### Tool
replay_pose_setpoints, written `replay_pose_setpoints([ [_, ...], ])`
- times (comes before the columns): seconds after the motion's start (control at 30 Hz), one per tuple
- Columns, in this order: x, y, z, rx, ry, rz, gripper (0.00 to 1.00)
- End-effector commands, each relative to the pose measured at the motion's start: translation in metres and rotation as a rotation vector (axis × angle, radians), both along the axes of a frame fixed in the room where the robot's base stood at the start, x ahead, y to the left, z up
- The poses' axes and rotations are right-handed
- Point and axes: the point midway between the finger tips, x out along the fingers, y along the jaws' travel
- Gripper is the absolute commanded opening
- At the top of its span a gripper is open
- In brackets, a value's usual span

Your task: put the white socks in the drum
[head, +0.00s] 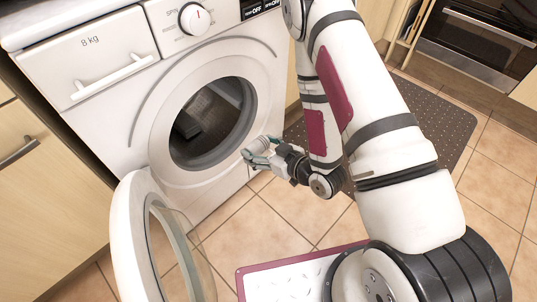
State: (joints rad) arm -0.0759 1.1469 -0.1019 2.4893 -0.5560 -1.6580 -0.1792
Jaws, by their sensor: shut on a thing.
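My gripper (256,157) is beside the lower right rim of the washing machine's round opening, outside it. It is shut on a small pale bundle (261,143), which looks like the white socks; the fingers partly cover it and its shape is hard to make out. The drum (226,104) shows dark metal through the opening. A dark grey shape (188,124) shows inside it at the left; I cannot tell whether it is a drum part or a cloth. No other white socks are visible.
The washing machine's round door (128,235) stands open at the lower left, its glass over the floor. A dark dotted mat (450,125) lies on the tiled floor at right. An oven (470,40) is at the back right. A wooden cabinet (40,190) adjoins at left.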

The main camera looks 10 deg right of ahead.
Motion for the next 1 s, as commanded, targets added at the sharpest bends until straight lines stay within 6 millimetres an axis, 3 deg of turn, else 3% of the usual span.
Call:
replay_pose_setpoints([
  [1.0, 0.092, 0.063, -0.006, 0.001, -0.002, 0.001, 0.38],
])
